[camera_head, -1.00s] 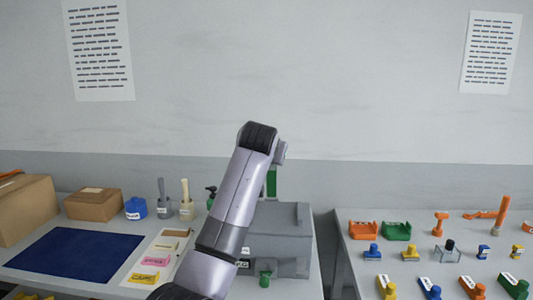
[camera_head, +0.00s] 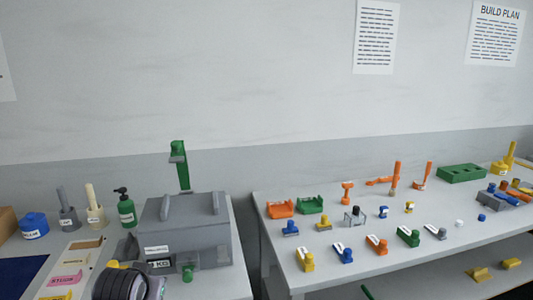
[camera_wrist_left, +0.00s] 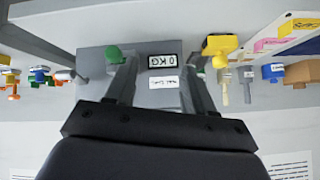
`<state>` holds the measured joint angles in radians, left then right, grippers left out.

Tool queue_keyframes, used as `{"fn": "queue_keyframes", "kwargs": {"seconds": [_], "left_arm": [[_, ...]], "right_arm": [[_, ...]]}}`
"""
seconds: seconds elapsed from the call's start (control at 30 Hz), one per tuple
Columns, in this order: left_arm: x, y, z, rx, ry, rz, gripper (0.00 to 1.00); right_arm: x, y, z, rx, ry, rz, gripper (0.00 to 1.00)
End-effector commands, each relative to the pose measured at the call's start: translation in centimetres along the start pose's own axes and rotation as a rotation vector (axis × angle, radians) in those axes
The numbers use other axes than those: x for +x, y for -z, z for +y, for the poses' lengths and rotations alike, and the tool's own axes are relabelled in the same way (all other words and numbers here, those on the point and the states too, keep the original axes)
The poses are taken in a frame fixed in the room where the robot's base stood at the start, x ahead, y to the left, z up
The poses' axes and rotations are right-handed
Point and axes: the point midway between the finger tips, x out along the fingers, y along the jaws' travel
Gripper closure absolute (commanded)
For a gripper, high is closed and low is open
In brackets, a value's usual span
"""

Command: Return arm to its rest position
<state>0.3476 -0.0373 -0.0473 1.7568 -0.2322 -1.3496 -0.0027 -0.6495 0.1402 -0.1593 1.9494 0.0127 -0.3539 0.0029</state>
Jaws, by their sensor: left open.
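A grey box (camera_wrist_left: 95,62) with a "0 KG" label (camera_wrist_left: 165,61) shows behind the fingers, and I cannot tell the distance. The same grey box (camera_head: 190,222) stands on the left table in the head view. My right gripper is in neither view.
A yellow part (camera_wrist_left: 220,43) shows near the fingers in the wrist view. A gap separates the right table (camera_head: 280,245), which carries several coloured parts.

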Motion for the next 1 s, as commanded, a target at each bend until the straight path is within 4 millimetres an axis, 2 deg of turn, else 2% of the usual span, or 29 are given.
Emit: {"fn": "queue_keyframes", "kwargs": {"seconds": [0.03,0.2,0.4,0.5,0.7,0.87,0.9,1.0], "left_arm": [[-0.2,-2.8,0.1,0.007,-0.008,-0.033,0.47],[-2.2,-10.7,0.6,0.030,-0.050,-0.130,0.47],[-6.3,-19.0,1.3,0.063,-0.113,-0.244,0.47],[-8.7,-22.3,1.6,0.079,-0.146,-0.296,0.47],[-13.2,-26.9,2.1,0.106,-0.206,-0.380,0.47],[-16.4,-29.6,2.5,0.122,-0.251,-0.436,0.47],[-15.2,-29.3,2.8,0.118,-0.250,-0.403,0.47],[-13.5,-29.1,3.4,0.111,-0.257,-0.341,0.47]], "right_arm": [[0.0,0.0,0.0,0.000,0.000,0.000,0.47],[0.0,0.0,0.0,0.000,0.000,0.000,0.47],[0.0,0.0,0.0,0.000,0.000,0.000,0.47],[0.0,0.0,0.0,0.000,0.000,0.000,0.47],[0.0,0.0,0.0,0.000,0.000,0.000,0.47],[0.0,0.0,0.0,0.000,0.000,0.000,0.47],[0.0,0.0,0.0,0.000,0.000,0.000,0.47],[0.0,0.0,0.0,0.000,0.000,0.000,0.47]]}}
